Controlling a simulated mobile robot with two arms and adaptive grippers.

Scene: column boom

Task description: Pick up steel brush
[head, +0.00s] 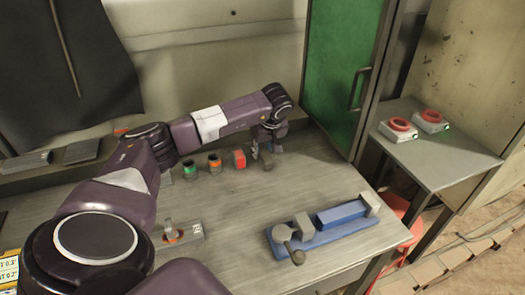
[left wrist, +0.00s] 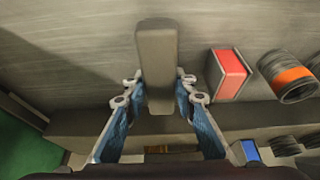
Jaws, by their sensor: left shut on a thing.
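My left gripper (head: 263,146) reaches over the back of the long grey workbench, beside a small red box. In the left wrist view the blue-padded fingers (left wrist: 153,88) are shut on the sides of a plain grey-brown oblong block, which I take to be the steel brush (left wrist: 156,58). Its bristles do not show. In the head view the brush (head: 267,161) is a small dark shape under the gripper, partly hidden by the fingers. I cannot tell whether it touches the bench. My right gripper is not in view.
The red box (head: 239,159) and orange-banded cylinder (head: 214,163) stand left of the gripper; the red box (left wrist: 229,75) is close by in the wrist view. A blue vise-like tool (head: 335,224) lies in front. A green cabinet door (head: 342,65) rises at right.

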